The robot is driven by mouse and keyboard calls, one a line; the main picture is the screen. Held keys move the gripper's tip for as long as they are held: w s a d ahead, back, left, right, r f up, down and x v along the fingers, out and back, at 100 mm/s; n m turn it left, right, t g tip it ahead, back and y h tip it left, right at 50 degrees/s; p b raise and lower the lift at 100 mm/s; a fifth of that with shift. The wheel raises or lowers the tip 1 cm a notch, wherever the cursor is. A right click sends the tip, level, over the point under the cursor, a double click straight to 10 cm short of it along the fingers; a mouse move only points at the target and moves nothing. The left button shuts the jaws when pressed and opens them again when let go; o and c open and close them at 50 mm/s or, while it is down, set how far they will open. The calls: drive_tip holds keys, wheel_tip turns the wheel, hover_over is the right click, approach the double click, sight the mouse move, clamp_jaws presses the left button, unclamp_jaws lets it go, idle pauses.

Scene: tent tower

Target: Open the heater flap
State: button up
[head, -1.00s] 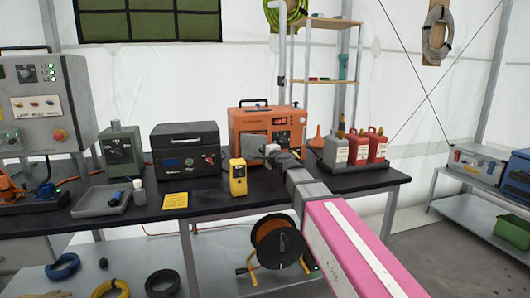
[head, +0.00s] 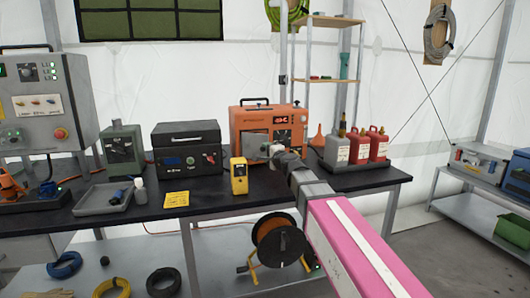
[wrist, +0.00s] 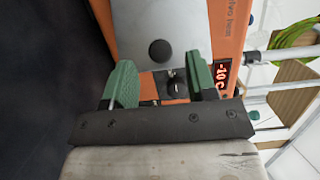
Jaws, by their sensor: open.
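The orange heater (head: 254,116) stands on the black bench in the head view. Its front fills the top of the wrist view, with a pale grey flap (wrist: 185,25) carrying a round black knob (wrist: 162,51). The flap also shows as a grey panel on the heater in the head view (head: 255,144). My gripper (head: 267,151) is at the heater's front, partly covering it. In the wrist view its green fingers (wrist: 162,83) are apart. A small dark metallic fitting (wrist: 177,86) shows between them. I cannot tell whether they touch anything.
A red display (wrist: 222,73) is beside the right finger. A yellow meter (head: 238,177) stands left of my gripper, and fuel bottles on a tray (head: 355,165) stand to the right. A black case (head: 186,150) is left of the heater.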

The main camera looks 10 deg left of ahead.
drive_tip(key=v, duration=0.8)
drive_tip(key=shift+d, duration=0.1)
